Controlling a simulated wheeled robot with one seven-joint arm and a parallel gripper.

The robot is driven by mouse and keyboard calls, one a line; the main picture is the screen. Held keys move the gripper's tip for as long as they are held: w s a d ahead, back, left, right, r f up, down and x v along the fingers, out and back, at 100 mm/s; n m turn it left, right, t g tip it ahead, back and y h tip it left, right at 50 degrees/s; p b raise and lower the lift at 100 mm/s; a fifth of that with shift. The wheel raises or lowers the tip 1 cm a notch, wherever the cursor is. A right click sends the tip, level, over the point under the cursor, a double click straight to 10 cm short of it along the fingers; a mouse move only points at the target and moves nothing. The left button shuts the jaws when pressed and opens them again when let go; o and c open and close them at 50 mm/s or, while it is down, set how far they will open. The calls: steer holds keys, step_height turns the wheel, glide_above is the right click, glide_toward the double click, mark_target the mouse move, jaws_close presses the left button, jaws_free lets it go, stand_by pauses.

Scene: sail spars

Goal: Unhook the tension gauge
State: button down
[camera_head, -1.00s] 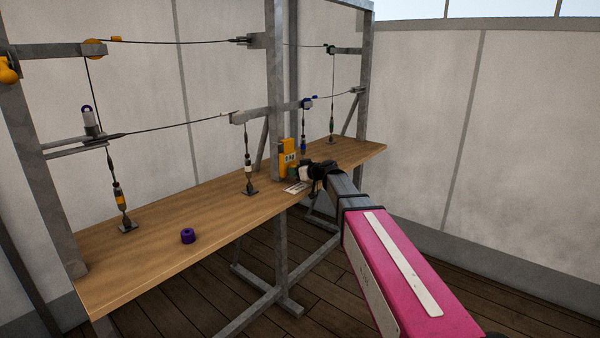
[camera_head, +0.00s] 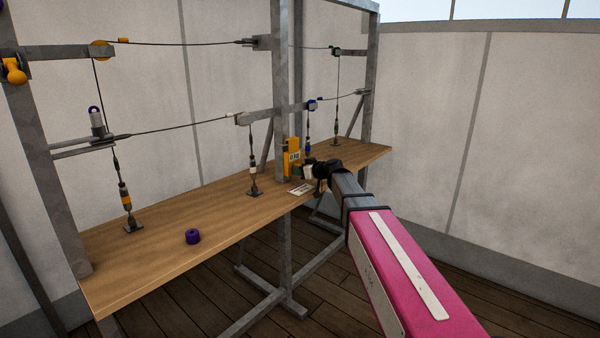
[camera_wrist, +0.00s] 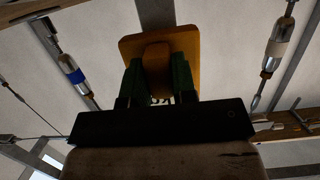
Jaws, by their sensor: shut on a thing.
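The tension gauge (camera_head: 293,152) is a yellow, upright body with a small display. It stands out against the grey middle post, just above the bench, in the head view. My gripper (camera_head: 305,171) is beside its lower right part. In the wrist view the gauge's orange plate (camera_wrist: 186,44) fills the middle. My gripper's green fingers (camera_wrist: 158,80) are shut on the raised grip in front of that plate. The hook or the point where the gauge hangs is hidden, so I cannot tell whether it is still attached.
Rigging lines with turnbuckles (camera_head: 125,197) run from the grey frame to the wooden bench (camera_head: 165,215). A turnbuckle with a blue band (camera_wrist: 73,70) and another one (camera_wrist: 278,45) flank my gripper. A purple ring (camera_head: 192,236) and a white card (camera_head: 301,189) lie on the bench.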

steer(key=shift+r, duration=1.15)
steer(key=shift+d, duration=0.1)
stand_by(0.7)
steer(key=shift+s+d, duration=1)
steer(key=shift+d, duration=0.15)
steer(key=shift+s+d, duration=0.1)
steer(key=shift+d, duration=0.05)
